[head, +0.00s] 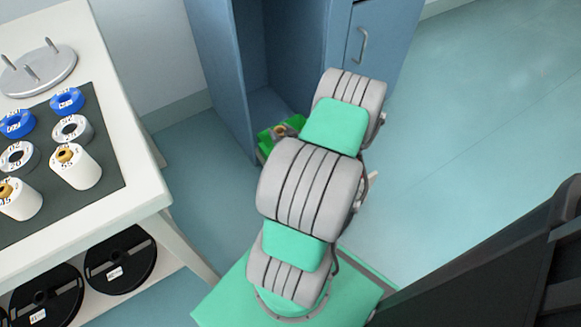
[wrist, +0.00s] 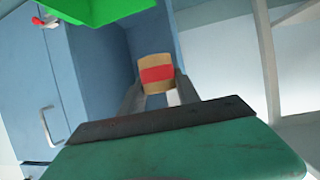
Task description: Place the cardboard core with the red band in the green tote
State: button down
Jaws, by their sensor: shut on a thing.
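The cardboard core with the red band (wrist: 156,73) is a short tan cylinder. In the wrist view my gripper (wrist: 158,92) is shut on it, one finger on each side. The green tote (wrist: 100,8) shows at the top left of the wrist view, apart from the core in that picture. In the head view the tote (head: 265,140) is at the cabinet's foot, largely hidden by my arm. A small tan ring shows over it; I cannot tell whether it is the held core. My fingers are not clear in the head view.
The blue cabinet (head: 222,70) stands behind the tote, with an open bay and a handled door. At left, a white table (head: 150,185) has a dark mat (head: 105,130) with several rolls and rings, and black reels below. Floor at right is clear.

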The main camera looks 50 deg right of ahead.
jog(key=s+d+f+h+b, duration=0.1)
jog(key=s+d+f, duration=0.15)
jog(key=f, duration=0.25)
jog(key=w+d+f+b, duration=0.3)
jog(key=w+f+b, duration=0.5)
jog(key=w+f, duration=0.4)
jog(key=shift+w+d+f+m, duration=0.3)
jog(key=shift+d+f+m, duration=0.1)
jog(key=shift+f, duration=0.35)
jog(key=c, duration=0.9)
grip_release()
